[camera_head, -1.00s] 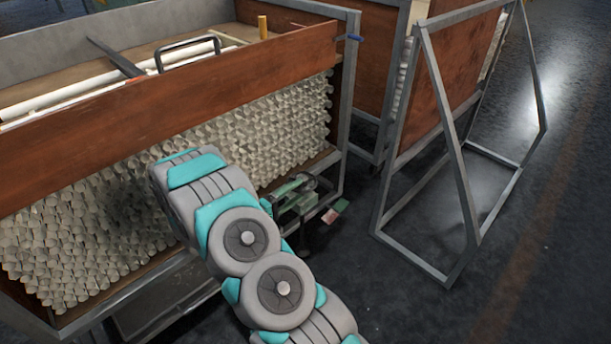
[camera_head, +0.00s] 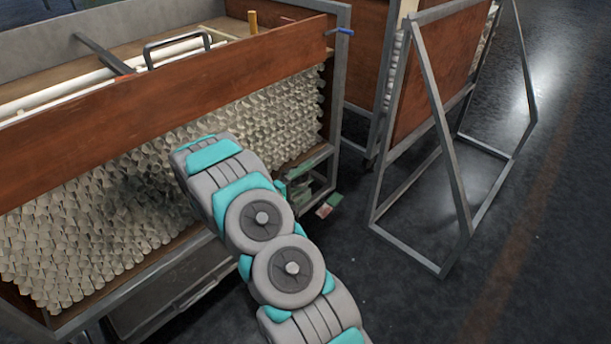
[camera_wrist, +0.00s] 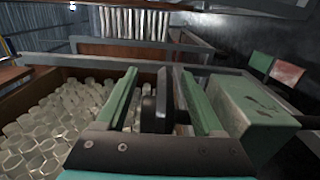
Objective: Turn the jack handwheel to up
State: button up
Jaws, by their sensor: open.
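In the wrist view my gripper (camera_wrist: 160,104) is open, with a green finger on each side. A dark, upright, disc-like part, seen nearly edge-on, stands between the fingers; it looks like the jack handwheel (camera_wrist: 149,112). Gaps show on both sides of it, and I cannot tell whether a finger touches it. A green box-shaped body (camera_wrist: 250,108), apparently part of the jack, is just right of the right finger. In the head view a little green of the jack (camera_head: 301,186) shows beyond my arm; my gripper and the handwheel are hidden there.
A cart with a brown wooden side panel (camera_head: 190,72) holds stacked glass tubing (camera_head: 265,118) at the left. A green tag (camera_wrist: 261,62) and a red tag (camera_wrist: 287,73) are right of the jack. A metal A-frame (camera_head: 447,150) stands to the right.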

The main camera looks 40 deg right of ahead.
grip_shut()
dwell(0.4)
